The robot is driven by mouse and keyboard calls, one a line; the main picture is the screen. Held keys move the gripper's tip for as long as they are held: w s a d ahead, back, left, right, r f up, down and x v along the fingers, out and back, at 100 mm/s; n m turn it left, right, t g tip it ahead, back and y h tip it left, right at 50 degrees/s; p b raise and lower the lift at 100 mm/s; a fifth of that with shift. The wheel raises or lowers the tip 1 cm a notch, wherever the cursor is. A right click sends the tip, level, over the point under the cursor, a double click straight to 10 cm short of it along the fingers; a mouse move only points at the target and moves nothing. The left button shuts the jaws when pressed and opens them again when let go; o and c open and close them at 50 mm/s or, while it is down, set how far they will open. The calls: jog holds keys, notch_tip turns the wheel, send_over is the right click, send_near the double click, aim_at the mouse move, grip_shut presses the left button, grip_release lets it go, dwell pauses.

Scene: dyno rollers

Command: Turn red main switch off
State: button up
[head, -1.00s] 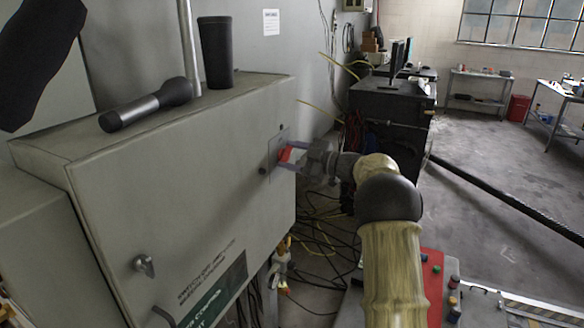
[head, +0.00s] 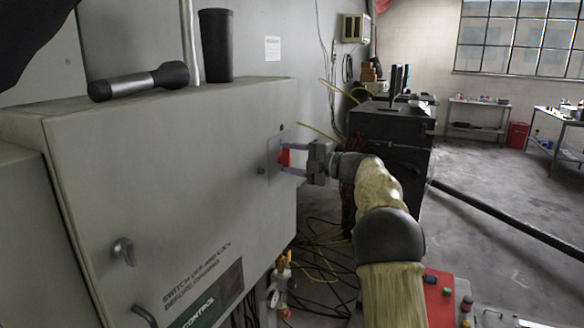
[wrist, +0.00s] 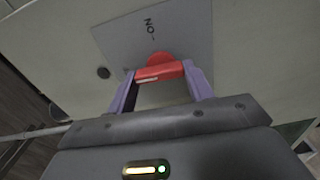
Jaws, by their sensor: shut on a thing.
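The red main switch (head: 284,158) sits on a grey plate (head: 273,163) at the right end of the big grey cabinet's front (head: 180,190). In the wrist view its red handle (wrist: 160,72) lies between my two purple fingers, in front of a round red base (wrist: 160,57). The plate there carries the word "ON" (wrist: 150,27), turned in the picture. My gripper (head: 288,159) is shut on the handle, with one finger above and one below it in the head view. The plate's remaining markings are partly hidden or too small to read.
A flashlight (head: 138,82) and a black cup (head: 216,46) stand or lie on the cabinet top. Metal latches (head: 123,251) stick out of its front. Cables (head: 325,250) hang and lie below it. A dark machine (head: 392,150) stands behind my arm. Open floor lies right.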

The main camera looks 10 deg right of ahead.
jog(key=shift+f+n, duration=0.1)
jog(key=shift+n, duration=0.3)
jog(key=o, duration=1)
jog(key=shift+s+d, duration=0.1)
jog(key=b+v, duration=0.2)
jog(key=v, duration=1.5)
jog(key=shift+b, duration=0.35)
